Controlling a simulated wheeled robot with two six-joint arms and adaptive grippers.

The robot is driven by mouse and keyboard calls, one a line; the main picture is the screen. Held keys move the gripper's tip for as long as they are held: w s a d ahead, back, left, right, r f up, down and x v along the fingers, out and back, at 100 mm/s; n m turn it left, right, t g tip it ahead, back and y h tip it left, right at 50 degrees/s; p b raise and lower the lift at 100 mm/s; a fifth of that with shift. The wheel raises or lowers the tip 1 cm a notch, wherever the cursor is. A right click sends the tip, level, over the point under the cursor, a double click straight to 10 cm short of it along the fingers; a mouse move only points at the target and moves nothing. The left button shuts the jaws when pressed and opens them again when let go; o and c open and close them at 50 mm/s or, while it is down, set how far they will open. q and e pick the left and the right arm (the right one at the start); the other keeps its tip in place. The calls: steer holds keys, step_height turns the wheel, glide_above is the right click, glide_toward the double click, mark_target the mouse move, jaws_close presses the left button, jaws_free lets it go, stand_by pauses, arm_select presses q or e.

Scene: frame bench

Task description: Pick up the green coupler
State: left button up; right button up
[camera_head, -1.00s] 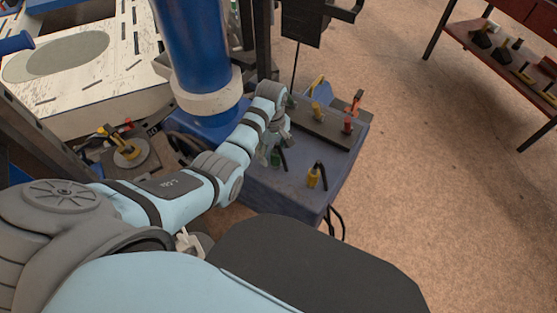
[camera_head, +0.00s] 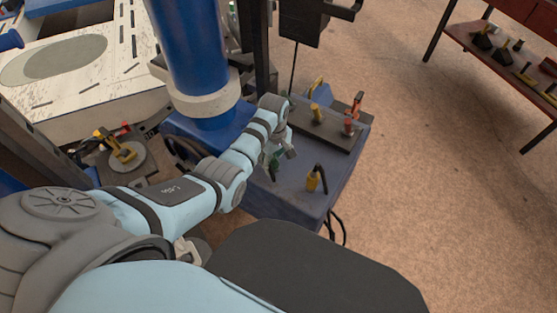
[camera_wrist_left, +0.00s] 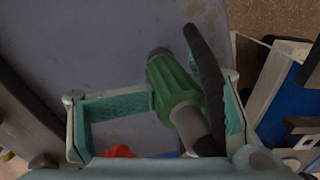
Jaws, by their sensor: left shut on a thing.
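The green coupler (camera_wrist_left: 174,84) has a ribbed green body, a grey end and a black lever, and sits between the teal pads of my left gripper (camera_wrist_left: 165,105) in the left wrist view. It lies nearer the right pad in that picture. In the head view the green coupler (camera_head: 274,164) is small and partly hidden by my left gripper (camera_head: 278,156), which is shut on it over the blue-grey bench top (camera_head: 285,200). I cannot tell whether it touches the top. My right gripper is out of view.
A yellow coupler (camera_head: 312,181) with a black lever stands to the right on the bench top. A dark rack (camera_head: 330,135) behind bears a yellow piece (camera_head: 316,113) and a red one (camera_head: 348,127). A blue column (camera_head: 195,60) rises at the left. The front of the top is bare.

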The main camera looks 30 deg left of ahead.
arm_select(q)
step_height(320, 180, up, 20)
steer(key=p, duration=0.8)
steer(key=shift+p, duration=0.4)
